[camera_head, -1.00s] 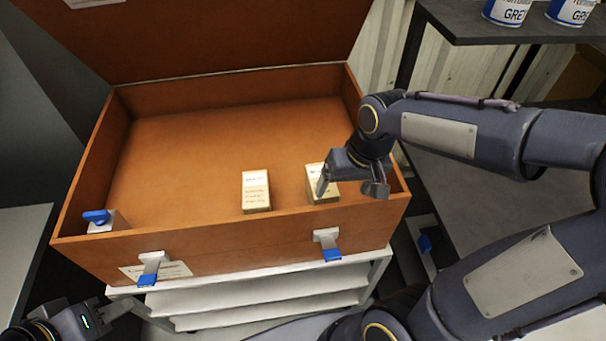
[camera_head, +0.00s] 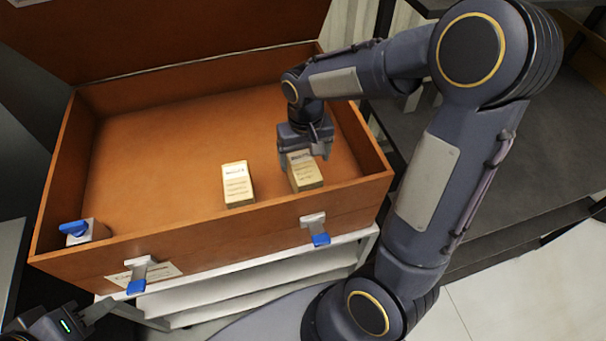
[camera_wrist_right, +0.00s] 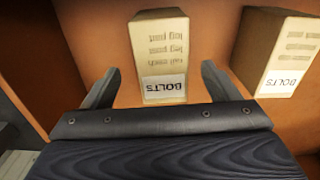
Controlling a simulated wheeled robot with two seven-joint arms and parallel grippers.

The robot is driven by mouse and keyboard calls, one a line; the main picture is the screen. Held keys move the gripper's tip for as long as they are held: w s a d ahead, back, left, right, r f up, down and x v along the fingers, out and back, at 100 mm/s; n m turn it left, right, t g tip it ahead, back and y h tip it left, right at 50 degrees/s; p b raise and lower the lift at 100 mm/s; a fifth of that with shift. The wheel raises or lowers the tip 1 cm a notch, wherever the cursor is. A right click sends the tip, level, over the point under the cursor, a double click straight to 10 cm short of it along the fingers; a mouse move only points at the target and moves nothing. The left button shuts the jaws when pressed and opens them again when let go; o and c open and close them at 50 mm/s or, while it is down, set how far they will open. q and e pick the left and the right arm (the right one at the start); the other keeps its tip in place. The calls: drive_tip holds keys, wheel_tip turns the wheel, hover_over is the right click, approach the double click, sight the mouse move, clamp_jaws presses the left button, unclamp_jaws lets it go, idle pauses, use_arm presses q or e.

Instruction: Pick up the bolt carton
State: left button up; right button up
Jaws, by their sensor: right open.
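Two cream cartons with printed labels stand in the brown chest. The right carton (camera_head: 306,176) is under my right gripper (camera_head: 305,152). In the right wrist view this carton (camera_wrist_right: 162,50) lies between the two open fingers of the gripper (camera_wrist_right: 160,88), just beyond their tips, with a label reading BOLTS upside down. The left carton (camera_head: 237,184) stands apart from the gripper. In the wrist view it shows at the right (camera_wrist_right: 280,50), and its label also appears to read BOLTS. My left gripper (camera_head: 98,312) is at the lower left, away from the chest; its opening is unclear.
The open chest (camera_head: 210,222) has walls around the cartons and its lid raised at the back. A blue-handled item (camera_head: 85,231) sits in its front left corner. Two latches (camera_head: 138,274) hang on the front. The chest's left and back floor is clear.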

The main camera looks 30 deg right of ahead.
drive_tip(key=f, duration=0.7)
drive_tip(key=shift+w+a+f, duration=0.1)
drive_tip(key=shift+w+f, duration=0.1)
drive_tip(key=shift+f, duration=0.2)
drive_tip(key=shift+c, duration=0.4)
drive_tip(key=shift+r, duration=0.1)
drive_tip(key=c, duration=1.3)
